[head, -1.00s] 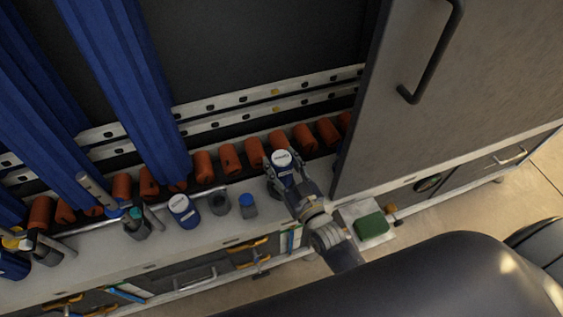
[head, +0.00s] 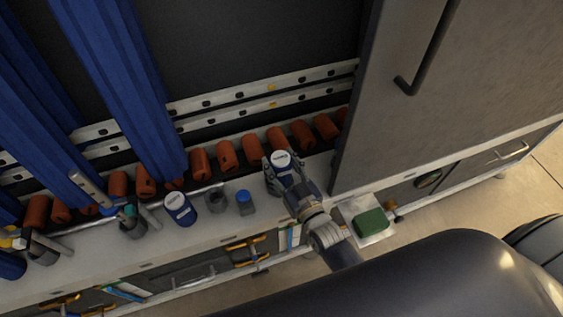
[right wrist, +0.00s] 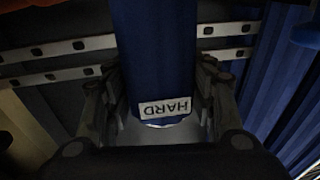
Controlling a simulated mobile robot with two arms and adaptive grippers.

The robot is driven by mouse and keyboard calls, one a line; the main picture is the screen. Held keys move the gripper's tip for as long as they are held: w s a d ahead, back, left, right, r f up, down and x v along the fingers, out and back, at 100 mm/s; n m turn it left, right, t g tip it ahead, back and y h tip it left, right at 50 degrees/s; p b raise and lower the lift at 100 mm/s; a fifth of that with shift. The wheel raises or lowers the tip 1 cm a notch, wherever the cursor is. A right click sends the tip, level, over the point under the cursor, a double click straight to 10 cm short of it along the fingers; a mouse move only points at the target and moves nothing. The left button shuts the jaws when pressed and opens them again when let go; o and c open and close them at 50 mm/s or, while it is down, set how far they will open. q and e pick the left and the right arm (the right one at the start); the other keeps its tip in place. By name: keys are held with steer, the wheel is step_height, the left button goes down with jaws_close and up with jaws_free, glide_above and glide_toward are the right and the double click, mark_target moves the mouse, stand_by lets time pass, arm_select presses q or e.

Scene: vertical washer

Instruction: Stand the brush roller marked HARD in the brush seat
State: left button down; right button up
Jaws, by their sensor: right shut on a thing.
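The blue brush roller marked HARD (right wrist: 160,60) is between the fingers of my right gripper (right wrist: 158,100) in the right wrist view. Its white label reads upside down there. In the head view its round white end (head: 281,158) faces up within my right gripper (head: 279,172), over the bench beside the orange row. The gripper is shut on it. Its lower end is hidden, so I cannot tell whether it touches anything. I cannot surely identify the brush seat; a grey open cup (head: 216,200) stands to the left. My left gripper is not in view.
Another blue roller with a white top (head: 180,208) and a blue-capped bottle (head: 245,203) stand on the bench (head: 165,240). Orange rollers (head: 252,148) line its back. A grey door panel (head: 400,125) stands close on the right. A green block (head: 371,222) lies on a light tray.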

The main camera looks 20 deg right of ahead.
mark_target(278, 157)
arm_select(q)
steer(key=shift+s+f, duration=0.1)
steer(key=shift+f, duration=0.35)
arm_select(e)
steer(key=shift+d+f, duration=0.1)
steer(key=shift+f, duration=0.6)
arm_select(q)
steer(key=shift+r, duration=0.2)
arm_select(e)
steer(key=shift+r, duration=0.25)
steer(key=shift+a+r+p, duration=0.3)
steer(key=shift+r+p, duration=0.5)
steer(key=shift+w+r+p, duration=0.1)
steer(key=shift+r+p, duration=0.2)
steer(key=shift+p, duration=0.05)
steer(key=shift+r+p, duration=0.4)
steer(key=shift+r, duration=0.05)
steer(key=shift+r+p, duration=0.5)
steer(key=shift+p, duration=0.05)
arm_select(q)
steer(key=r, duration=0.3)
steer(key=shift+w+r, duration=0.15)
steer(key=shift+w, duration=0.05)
